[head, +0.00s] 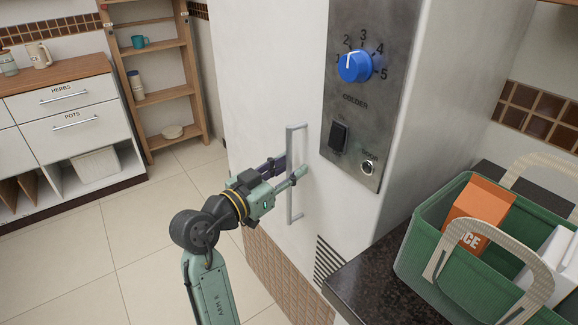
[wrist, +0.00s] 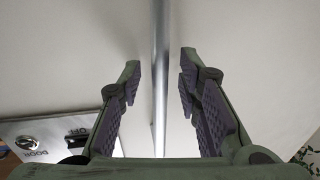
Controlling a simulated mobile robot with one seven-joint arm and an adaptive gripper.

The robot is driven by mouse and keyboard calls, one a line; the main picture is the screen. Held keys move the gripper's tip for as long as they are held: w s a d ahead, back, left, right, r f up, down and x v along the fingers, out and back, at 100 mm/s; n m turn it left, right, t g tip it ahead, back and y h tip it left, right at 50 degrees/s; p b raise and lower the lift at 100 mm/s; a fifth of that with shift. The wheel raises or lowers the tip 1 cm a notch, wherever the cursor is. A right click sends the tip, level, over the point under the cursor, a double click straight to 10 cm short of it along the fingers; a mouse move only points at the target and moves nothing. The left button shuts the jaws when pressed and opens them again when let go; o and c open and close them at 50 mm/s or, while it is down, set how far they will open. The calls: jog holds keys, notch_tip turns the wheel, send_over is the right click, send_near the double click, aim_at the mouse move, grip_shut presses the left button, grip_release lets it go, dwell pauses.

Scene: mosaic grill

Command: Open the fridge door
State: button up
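The fridge (head: 262,75) is a tall white cabinet, and its door looks shut. A vertical silver bar handle (head: 291,207) stands on the door. My gripper (head: 289,168) is at the middle of the handle. In the wrist view the handle (wrist: 160,45) runs between the two open fingers (wrist: 160,75), with a gap on either side, nearer the right finger. The fingers do not appear to touch it.
A metal panel (head: 340,100) beside the handle carries a blue dial (head: 354,66), a black switch (head: 338,136) and a key lock (head: 368,167). A dark counter (head: 385,285) with a green basket (head: 425,245) stands at the right. Tiled floor (head: 150,235) is free at the left.

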grip_shut()
dwell(0.3)
dwell(0.6)
